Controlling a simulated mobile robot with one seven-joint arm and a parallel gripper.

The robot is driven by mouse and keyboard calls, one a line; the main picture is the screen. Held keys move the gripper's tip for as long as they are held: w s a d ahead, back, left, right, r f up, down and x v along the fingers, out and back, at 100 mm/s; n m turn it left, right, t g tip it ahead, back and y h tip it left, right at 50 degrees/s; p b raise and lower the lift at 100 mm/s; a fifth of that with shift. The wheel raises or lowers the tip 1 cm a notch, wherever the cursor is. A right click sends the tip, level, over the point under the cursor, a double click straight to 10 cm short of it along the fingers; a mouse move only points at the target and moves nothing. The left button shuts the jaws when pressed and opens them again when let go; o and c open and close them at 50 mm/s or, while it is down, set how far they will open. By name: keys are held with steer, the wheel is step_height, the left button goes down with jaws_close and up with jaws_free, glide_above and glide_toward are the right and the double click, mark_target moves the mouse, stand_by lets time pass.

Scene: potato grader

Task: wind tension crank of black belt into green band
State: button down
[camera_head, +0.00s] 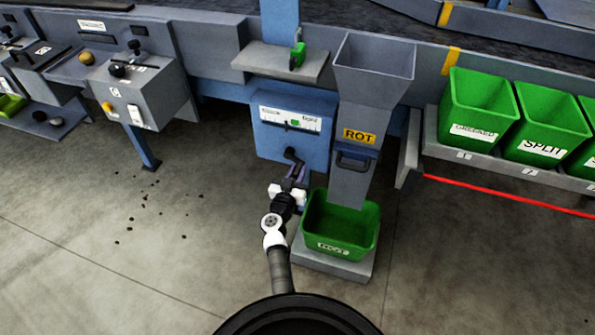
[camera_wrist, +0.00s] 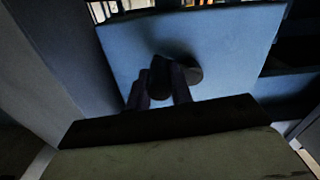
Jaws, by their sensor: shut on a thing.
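The tension crank (camera_head: 291,154) is a small black crank on the front of a blue box (camera_head: 270,140) below the frame of the grader. A white gauge (camera_head: 290,119) with a green band (camera_head: 295,122) sits above the crank; its pointer is too small to read. My gripper (camera_head: 296,170) is at the crank and shut on its handle. In the wrist view, the dark crank (camera_wrist: 186,72) stands out from the blue panel (camera_wrist: 225,45), with my gripper's fingers (camera_wrist: 160,88) around its handle. The handle is partly hidden by the fingers.
A grey chute (camera_head: 352,120) marked ROT stands close to the right of the blue box. A green bin (camera_head: 341,246) sits under it, right of my arm. A grey control box (camera_head: 135,88) stands to the left. Open floor (camera_head: 130,260) lies at left, with scattered dark bits.

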steer(key=m, duration=0.1)
steer(key=a+f+m, duration=0.1)
steer(key=m, duration=0.1)
steer(key=shift+w+f+p, duration=0.15)
steer(key=shift+p, duration=0.15)
steer(key=w+a+r+m+b, duration=0.1)
steer(key=a+m, duration=0.3)
steer(key=m, duration=0.8)
steer(key=w+a+r+m+b, duration=0.1)
steer(key=a+m, duration=0.3)
steer(key=m, duration=0.9)
steer(key=shift+w+r+b, duration=0.2)
steer(key=shift+w+b, duration=0.1)
steer(key=shift+b, duration=0.35)
steer(key=c, duration=1.3)
jaws_free()
steer(key=shift+o, duration=0.2)
steer(key=shift+s+d, duration=0.1)
